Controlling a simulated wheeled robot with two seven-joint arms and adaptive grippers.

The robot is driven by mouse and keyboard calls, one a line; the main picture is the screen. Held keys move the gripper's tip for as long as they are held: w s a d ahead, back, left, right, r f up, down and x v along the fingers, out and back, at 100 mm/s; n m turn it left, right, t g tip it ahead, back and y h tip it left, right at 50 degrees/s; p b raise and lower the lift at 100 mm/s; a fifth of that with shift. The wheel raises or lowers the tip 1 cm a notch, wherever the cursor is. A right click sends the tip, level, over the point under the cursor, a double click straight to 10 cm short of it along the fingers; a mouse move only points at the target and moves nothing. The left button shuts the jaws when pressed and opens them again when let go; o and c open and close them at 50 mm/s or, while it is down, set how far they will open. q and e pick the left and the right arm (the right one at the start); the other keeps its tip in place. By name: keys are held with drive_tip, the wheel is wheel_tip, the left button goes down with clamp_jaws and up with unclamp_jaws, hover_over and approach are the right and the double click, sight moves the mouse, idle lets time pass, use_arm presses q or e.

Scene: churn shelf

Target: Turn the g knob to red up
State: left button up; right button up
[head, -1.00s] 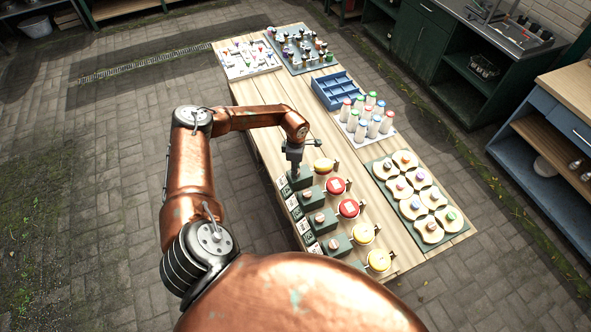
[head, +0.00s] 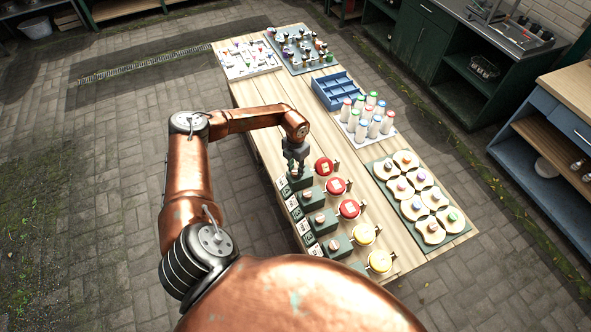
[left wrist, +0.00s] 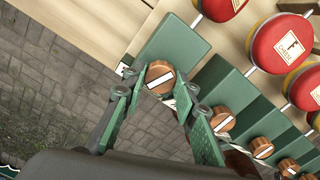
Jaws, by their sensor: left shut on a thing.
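My left gripper (head: 297,168) is shut on the brown knob (left wrist: 160,76) of the farthest green block (head: 300,180). In the left wrist view its two green fingers stand on either side of this knob, which has a white bar across its top. The disc (head: 324,166) beside this block shows its red face up; it is partly cut off in the left wrist view (left wrist: 222,6). I cannot read this block's letter. The neighbouring red disc (left wrist: 288,42) carries an F label. My right gripper is not in view.
The row goes on toward me with more green blocks and knobs, red discs (head: 348,208) and yellow discs (head: 363,233). Bottles (head: 361,131), a blue divided tray (head: 338,90) and a board of bread-like slices (head: 412,226) stand to the right.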

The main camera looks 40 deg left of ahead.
sight(296, 171)
use_arm(q)
drive_tip(key=shift+w+r+n, duration=0.1)
drive_tip(key=shift+n, duration=2.2)
drive_tip(key=o, duration=1.2)
drive_tip(key=shift+c, duration=0.2)
drive_tip(key=shift+r, duration=0.15)
wheel_tip(296, 171, up, 12)
drive_tip(key=shift+f, duration=0.2)
